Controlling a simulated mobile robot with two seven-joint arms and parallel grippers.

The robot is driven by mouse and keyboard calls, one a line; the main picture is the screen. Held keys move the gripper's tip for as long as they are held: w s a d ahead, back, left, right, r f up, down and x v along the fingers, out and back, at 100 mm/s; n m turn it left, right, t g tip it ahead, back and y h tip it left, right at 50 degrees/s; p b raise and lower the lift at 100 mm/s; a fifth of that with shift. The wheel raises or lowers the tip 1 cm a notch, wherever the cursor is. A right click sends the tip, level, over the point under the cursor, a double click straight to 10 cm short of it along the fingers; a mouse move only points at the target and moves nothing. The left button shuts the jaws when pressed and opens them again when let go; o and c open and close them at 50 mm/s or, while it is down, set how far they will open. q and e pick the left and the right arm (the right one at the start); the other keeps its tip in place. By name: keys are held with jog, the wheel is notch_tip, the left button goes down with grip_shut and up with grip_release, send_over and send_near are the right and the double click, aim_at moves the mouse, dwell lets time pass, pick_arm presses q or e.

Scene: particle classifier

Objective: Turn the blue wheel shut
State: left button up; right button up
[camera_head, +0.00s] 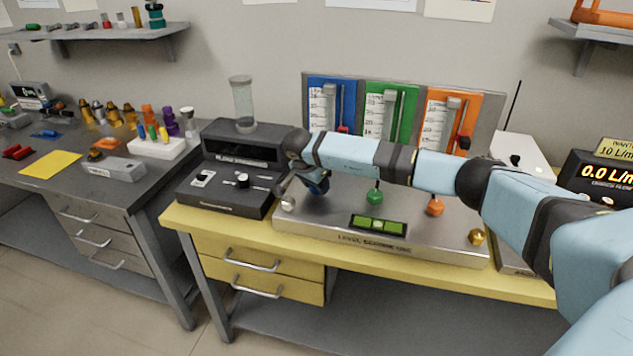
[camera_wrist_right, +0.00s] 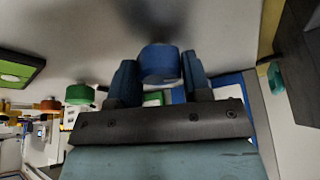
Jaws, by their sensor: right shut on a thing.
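The blue wheel (camera_wrist_right: 160,62) shows in the right wrist view between the two fingers of my right gripper (camera_wrist_right: 159,70), which is shut on it. In the head view, my right arm reaches in from the right, and its gripper (camera_head: 317,187) is at the left part of the metal panel, below the blue gauge board (camera_head: 331,92). The wheel is mostly hidden there by my wrist. The green wheel (camera_head: 375,196) and the orange wheel (camera_head: 435,207) stand to the right on the same panel. My left gripper is not in view.
The metal panel (camera_head: 310,222) carries a green level vial (camera_head: 378,224) and a brass knob (camera_head: 477,237). A black instrument (camera_head: 240,165) stands close on the left. A flow display (camera_head: 605,175) is at the right. The yellow bench's front edge is clear.

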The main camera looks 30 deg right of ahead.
jog(key=m+g, duration=0.1)
jog(key=m, duration=0.2)
jog(key=shift+r+p, duration=0.1)
jog(key=shift+p, duration=0.2)
jog(key=m+g+p, duration=0.1)
jog(key=m, duration=0.3)
jog(key=shift+w+g, duration=0.15)
jog(key=shift+g, duration=0.25)
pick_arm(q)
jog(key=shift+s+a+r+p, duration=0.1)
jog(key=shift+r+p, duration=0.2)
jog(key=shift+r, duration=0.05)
pick_arm(e)
jog(key=shift+m+g+y, duration=0.3)
jog(key=shift+m+g, duration=0.15)
jog(key=shift+m, duration=0.95)
jog(key=shift+m+g+y, duration=0.3)
jog(key=shift+m+g, duration=0.15)
jog(key=shift+m, duration=0.95)
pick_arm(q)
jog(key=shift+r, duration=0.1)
pick_arm(e)
jog(key=o, duration=0.9)
jog(key=v, duration=1.3)
jog(key=shift+w+r, duration=0.1)
jog(key=shift+r, duration=0.25)
